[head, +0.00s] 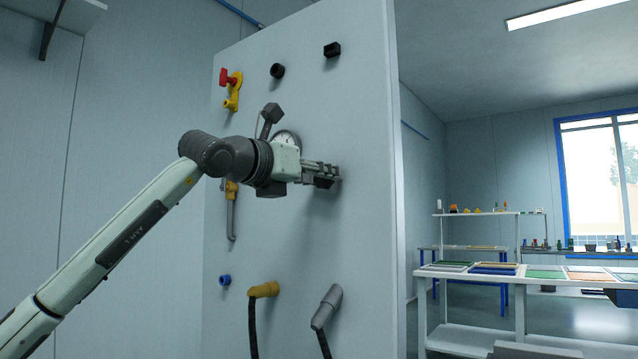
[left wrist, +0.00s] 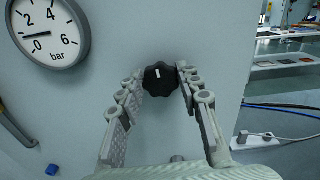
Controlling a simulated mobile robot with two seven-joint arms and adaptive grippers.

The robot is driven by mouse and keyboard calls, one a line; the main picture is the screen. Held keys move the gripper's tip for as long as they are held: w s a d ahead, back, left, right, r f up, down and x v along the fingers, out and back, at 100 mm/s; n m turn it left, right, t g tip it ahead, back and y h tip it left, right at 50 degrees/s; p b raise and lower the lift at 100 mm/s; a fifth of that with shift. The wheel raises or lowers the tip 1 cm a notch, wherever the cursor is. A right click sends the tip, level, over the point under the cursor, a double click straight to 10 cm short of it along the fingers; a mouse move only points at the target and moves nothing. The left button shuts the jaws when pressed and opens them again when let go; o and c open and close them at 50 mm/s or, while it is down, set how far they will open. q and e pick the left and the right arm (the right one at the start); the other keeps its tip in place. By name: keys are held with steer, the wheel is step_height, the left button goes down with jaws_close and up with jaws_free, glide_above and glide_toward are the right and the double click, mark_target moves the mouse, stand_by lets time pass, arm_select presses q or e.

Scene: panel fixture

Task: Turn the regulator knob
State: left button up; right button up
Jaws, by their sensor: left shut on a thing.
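The regulator knob (left wrist: 159,82) is black and lobed, with a white mark pointing up in the left wrist view. My left gripper (left wrist: 160,84) has one finger on each side of the knob and is shut on it. In the head view my left gripper (head: 328,174) reaches the panel and hides the knob. A round pressure gauge (left wrist: 49,28) marked in bar is up and left of the knob, its needle near 0. In the head view the gauge (head: 287,137) is partly covered by my wrist. My right gripper is not in view.
The upright grey panel (head: 370,230) also carries a red-handled yellow valve (head: 233,88), black knobs (head: 277,71) at the top, a yellow hose connector (head: 264,290) and a grey one (head: 327,305) below. A workbench (head: 500,271) stands far right.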

arm_select(q)
steer(key=m, duration=1.9)
steer(key=shift+s+d+f+b, duration=0.15)
steer(key=shift+b, duration=0.2)
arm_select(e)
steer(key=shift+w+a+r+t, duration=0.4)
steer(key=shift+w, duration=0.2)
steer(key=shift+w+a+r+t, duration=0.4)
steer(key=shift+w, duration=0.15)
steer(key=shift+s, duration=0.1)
arm_select(q)
steer(key=o, duration=1.2)
steer(key=shift+c, duration=0.2)
